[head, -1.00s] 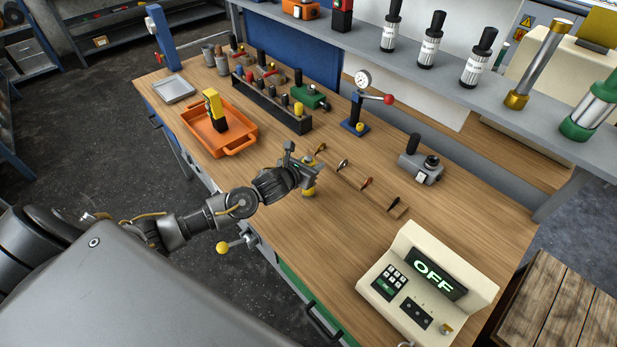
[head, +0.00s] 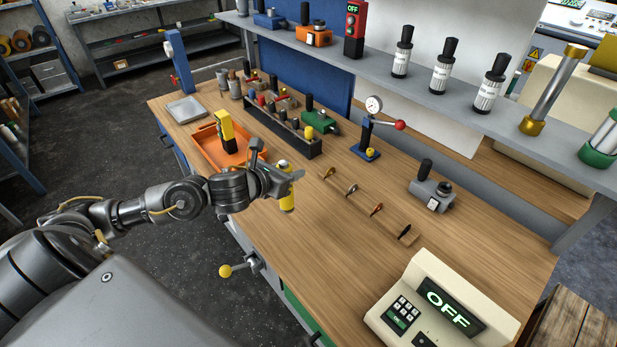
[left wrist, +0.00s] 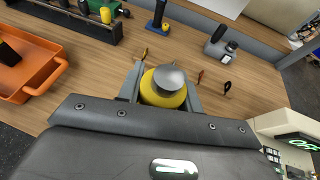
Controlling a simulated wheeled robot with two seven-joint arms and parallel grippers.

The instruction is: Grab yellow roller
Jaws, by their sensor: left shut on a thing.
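The yellow roller (head: 288,199) is a small yellow cylinder with a metal top. My left gripper (head: 284,180) is shut on it and holds it upright near the front edge of the wooden bench. In the left wrist view the yellow roller (left wrist: 163,92) sits between the two fingers of my left gripper (left wrist: 165,84), its silver top toward the camera. It appears raised above the bench top. My right gripper is not in view.
An orange tray (head: 240,160) holding a yellow-and-black tool (head: 225,128) stands left of my gripper. Behind are a dark rack (head: 282,128) and a blue gauge press (head: 366,140). A cream control box (head: 405,285) reads OFF.

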